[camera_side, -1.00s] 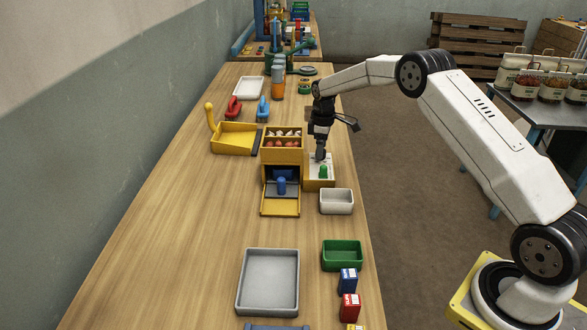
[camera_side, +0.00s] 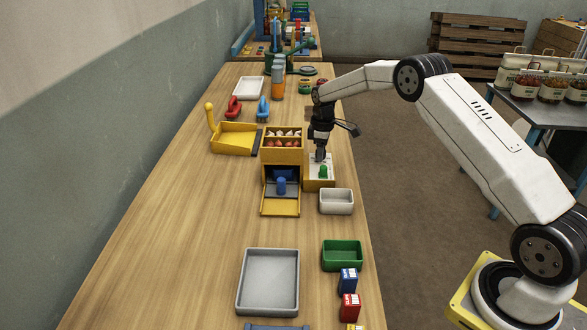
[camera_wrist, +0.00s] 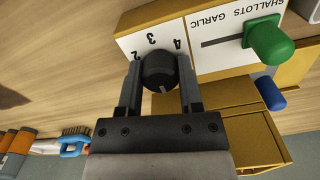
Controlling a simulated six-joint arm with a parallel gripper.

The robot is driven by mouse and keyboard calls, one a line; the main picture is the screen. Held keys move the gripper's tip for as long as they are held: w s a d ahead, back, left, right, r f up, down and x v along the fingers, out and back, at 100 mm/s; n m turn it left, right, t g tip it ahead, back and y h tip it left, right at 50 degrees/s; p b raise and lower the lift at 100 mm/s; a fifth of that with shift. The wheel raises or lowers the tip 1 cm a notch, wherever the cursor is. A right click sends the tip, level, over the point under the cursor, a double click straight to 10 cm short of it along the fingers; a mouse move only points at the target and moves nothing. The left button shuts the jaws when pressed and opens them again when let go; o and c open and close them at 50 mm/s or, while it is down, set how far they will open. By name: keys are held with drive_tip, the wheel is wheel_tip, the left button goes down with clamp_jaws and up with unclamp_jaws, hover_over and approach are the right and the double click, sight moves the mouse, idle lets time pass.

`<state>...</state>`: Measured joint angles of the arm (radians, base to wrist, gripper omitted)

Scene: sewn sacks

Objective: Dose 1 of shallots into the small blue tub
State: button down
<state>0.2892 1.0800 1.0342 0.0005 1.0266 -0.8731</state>
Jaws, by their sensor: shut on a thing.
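A yellow dispenser (camera_side: 281,156) stands mid-table with reddish and pale bulbs in its top. Its white panel (camera_wrist: 205,60) has a black dial (camera_wrist: 160,72) among numbers; 2, 3 and 4 show. My gripper (camera_wrist: 158,85) is shut on this dial, which hides part of it. I cannot tell which number the dial points to. A green slider knob (camera_wrist: 270,42) sits at the SHALLOTS end of its slot, apart from my gripper. A blue knob (camera_side: 281,186) shows at the dispenser's lower opening. A blue edge (camera_side: 276,327) is cut off at the bottom; I cannot tell if it is the tub.
A pale tub (camera_side: 337,201), a green tub (camera_side: 342,254) and a grey tray (camera_side: 268,282) stand nearer the camera. Small boxes (camera_side: 348,282) line the right edge. A yellow scoop-like tray (camera_side: 234,138) lies left of the dispenser. The table's left front is clear.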

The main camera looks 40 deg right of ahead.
drive_tip(key=shift+m, duration=0.3)
drive_tip(key=m, duration=1.1)
idle(0.4)
drive_tip(key=shift+c, duration=1.3)
unclamp_jaws()
drive_tip(key=shift+r, duration=0.1)
drive_tip(key=shift+r, duration=3.85)
drive_tip(key=shift+a, duration=0.15)
